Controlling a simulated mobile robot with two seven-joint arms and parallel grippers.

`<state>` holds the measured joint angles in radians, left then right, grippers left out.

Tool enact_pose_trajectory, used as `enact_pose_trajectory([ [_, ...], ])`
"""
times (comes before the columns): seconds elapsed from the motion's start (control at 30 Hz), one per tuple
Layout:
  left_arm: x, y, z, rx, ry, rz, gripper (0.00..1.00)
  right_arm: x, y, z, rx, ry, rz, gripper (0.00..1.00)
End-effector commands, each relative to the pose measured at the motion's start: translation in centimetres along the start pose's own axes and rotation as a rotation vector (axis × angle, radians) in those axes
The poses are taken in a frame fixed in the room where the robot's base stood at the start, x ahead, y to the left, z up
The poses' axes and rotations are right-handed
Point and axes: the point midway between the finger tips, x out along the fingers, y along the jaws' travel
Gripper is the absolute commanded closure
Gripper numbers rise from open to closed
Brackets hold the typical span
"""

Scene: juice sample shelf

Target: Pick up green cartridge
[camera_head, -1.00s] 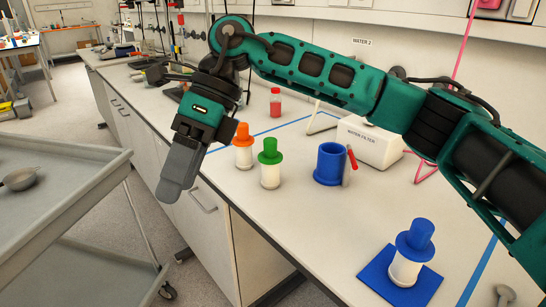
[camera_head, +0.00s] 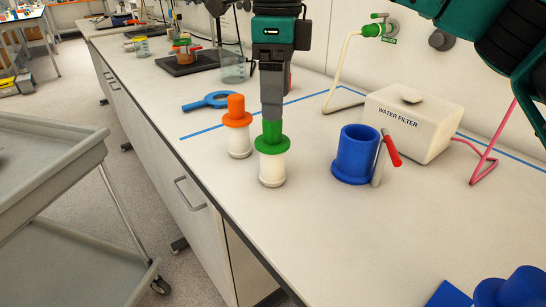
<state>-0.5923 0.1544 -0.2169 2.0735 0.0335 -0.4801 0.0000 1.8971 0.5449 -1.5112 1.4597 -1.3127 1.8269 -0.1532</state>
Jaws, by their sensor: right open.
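The green cartridge (camera_head: 272,168), a white cylinder with a green flanged top, stands upright on the white bench in the head view. My right gripper (camera_head: 272,112) points straight down at its top, with the fingertips right at the green knob. The fingers are seen edge-on and overlap the upper part of the knob, so I cannot tell whether they touch it. The gripper is open. My left gripper is not in view.
An orange-topped cartridge (camera_head: 238,130) stands close left of the green one. A blue cup (camera_head: 354,156) and the water filter box (camera_head: 410,122) stand to the right. A blue-topped cartridge (camera_head: 516,290) is at the lower right. A grey cart (camera_head: 50,175) stands left.

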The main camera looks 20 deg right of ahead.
Motion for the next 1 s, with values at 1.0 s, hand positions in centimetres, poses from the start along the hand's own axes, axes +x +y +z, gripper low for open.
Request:
enact_pose_trajectory([
  [1.0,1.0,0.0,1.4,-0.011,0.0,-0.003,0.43,8.2,0.6,0.5,-0.001,-0.002,0.0,0.27],
])
